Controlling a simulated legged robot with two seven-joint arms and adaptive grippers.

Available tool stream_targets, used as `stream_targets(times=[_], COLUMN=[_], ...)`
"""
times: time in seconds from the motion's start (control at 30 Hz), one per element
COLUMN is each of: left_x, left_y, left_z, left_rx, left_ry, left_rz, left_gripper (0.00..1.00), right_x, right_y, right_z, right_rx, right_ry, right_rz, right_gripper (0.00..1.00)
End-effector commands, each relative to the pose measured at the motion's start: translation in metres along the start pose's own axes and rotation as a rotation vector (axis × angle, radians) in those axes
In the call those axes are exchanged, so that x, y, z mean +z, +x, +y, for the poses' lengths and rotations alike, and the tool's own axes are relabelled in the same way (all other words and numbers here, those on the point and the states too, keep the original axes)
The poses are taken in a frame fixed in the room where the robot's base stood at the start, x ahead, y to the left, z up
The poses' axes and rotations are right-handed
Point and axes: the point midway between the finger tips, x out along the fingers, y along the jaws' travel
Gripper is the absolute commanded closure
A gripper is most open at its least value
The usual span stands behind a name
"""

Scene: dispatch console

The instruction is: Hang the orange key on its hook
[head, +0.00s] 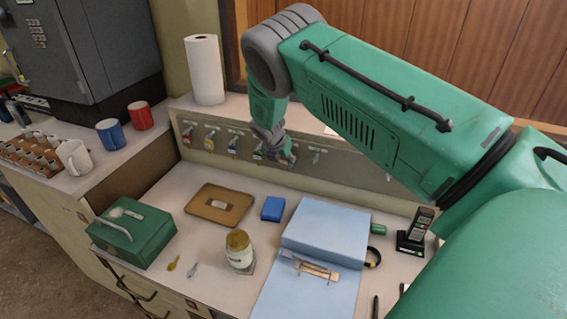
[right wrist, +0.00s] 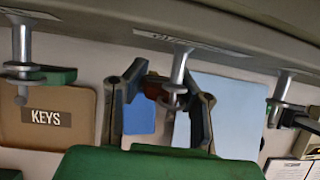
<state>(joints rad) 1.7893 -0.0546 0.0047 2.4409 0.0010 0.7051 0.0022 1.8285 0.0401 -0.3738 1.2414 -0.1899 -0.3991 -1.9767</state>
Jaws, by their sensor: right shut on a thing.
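My right gripper (head: 275,150) is at the key rail (head: 352,170) on the back panel. In the right wrist view its two fingers (right wrist: 163,105) are around a small orange-brown piece, which looks like the orange key (right wrist: 154,88). The key is mostly hidden by the fingers. A metal hook (right wrist: 179,66) comes down between the fingers, right beside the key; I cannot tell whether the key is on it. In the head view the gripper hides the key. My left gripper is in neither view.
Other keys, such as the blue-tagged key (head: 233,144), hang left of my gripper. Neighbouring hooks (right wrist: 22,45) flank it closely. Below are the brown KEYS tray (head: 219,204), a blue box (head: 272,209), a jar (head: 239,250), a light-blue binder (head: 325,228) and a green case (head: 131,233).

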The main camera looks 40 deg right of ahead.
Motion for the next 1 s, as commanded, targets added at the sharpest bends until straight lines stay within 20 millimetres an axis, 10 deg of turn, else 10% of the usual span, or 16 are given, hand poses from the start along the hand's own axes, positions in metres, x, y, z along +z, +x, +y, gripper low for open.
stream_targets(times=[0.97,1.0], left_x=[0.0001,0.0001], left_y=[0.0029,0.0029], left_z=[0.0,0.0], left_rx=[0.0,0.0], left_ry=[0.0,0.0], left_rz=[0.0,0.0], left_gripper=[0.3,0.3], right_x=[0.0063,0.0063], right_y=[0.0048,0.0049], right_z=[0.0018,0.0017], right_rx=[0.002,0.002], right_ry=[0.001,0.001], right_rz=[-0.004,-0.004], right_gripper=[1.0,0.71])
